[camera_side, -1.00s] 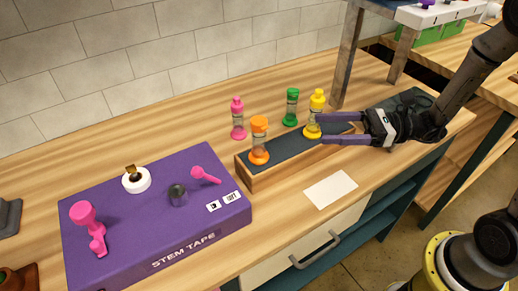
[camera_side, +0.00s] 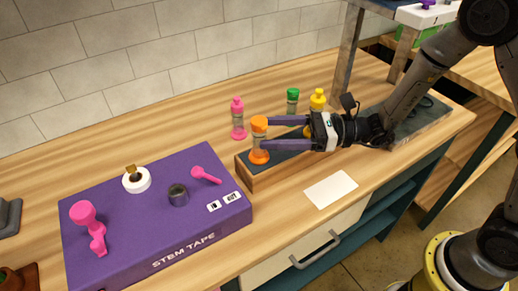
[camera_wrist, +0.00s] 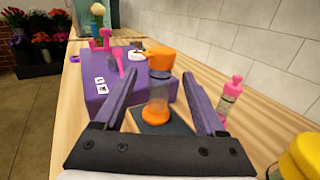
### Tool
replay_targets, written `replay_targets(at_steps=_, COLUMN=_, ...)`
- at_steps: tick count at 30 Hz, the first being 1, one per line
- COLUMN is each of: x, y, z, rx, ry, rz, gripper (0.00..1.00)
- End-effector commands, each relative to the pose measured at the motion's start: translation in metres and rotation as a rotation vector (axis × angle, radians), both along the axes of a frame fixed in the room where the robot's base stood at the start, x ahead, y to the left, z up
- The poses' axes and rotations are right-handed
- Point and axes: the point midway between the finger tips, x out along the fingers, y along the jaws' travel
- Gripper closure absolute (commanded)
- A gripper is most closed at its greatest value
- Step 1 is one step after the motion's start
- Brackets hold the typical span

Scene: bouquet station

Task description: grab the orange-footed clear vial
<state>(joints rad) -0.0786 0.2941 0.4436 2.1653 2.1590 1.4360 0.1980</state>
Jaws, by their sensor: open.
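The orange-footed clear vial (camera_side: 259,141) stands upright at the left end of the dark-topped wooden tray (camera_side: 244,178), with an orange cap on top. My gripper (camera_side: 268,135) is open, its purple fingers pointing left at the vial from the right. In the wrist view the vial (camera_wrist: 157,97) stands between the two spread fingers of my gripper (camera_wrist: 160,88), toward their tips. I see no finger pressed on it. Its orange foot rests on the dark surface.
A pink vial (camera_side: 238,118) and a green vial (camera_side: 292,101) stand behind the tray. A yellow vial (camera_side: 317,101) is partly hidden by my gripper. The purple stem tape box (camera_side: 130,235) lies left, and a white card (camera_side: 331,189) lies in front.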

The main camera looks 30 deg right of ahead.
Motion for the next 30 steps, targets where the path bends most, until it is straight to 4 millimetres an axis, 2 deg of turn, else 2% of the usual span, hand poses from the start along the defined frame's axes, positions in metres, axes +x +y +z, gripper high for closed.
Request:
replay_targets(at_steps=4, x=0.0059, y=0.0111, z=0.0001, rx=0.001, ry=0.000, rz=0.001, gripper=0.28)
replay_targets(at_steps=11, x=0.0070, y=0.0118, z=0.0003, rx=0.001, ry=0.000, rz=0.000, gripper=0.28)
replay_targets(at_steps=14, x=0.0069, y=0.0116, z=0.0003, rx=0.001, ry=0.000, rz=0.000, gripper=0.42)
replay_targets(at_steps=21, x=0.0068, y=0.0116, z=0.0003, rx=0.001, ry=0.000, rz=0.000, gripper=0.85)
replay_targets(at_steps=24, x=0.0066, y=0.0115, z=0.0003, rx=0.001, ry=0.000, rz=0.000, gripper=1.00)
replay_targets(at_steps=30, x=0.0066, y=0.0116, z=0.0002, rx=0.000, ry=0.000, rz=0.000, gripper=1.00)
